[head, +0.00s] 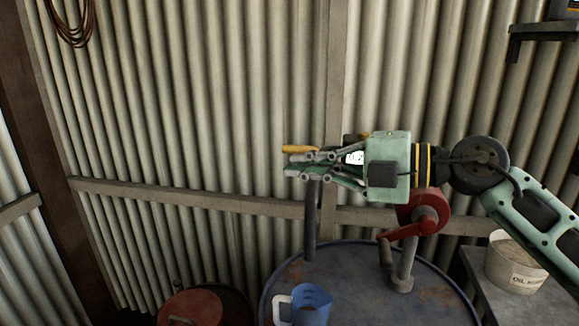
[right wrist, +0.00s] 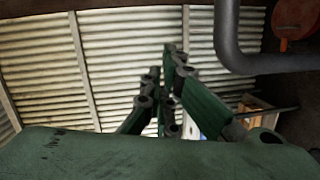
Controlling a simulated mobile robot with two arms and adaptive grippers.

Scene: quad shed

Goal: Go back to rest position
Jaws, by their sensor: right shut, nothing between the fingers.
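My right gripper (head: 290,170) comes in from the right in the head view, green with grey linkages, held above the blue drum and pointing left. It is shut with nothing held. Its fingers (right wrist: 166,90) also show in the right wrist view, close together. A yellow handle-like piece (head: 300,149) shows just behind the fingertips; I cannot tell what it belongs to. My left gripper is not in view.
A blue drum (head: 345,262) carries a red hand-crank pump (head: 422,213) and a blue jug (head: 311,304). A red-lidded drum (head: 190,308) stands at left. A pale bucket (head: 514,262) sits on a bench at right. A corrugated wall (head: 200,100) closes the back.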

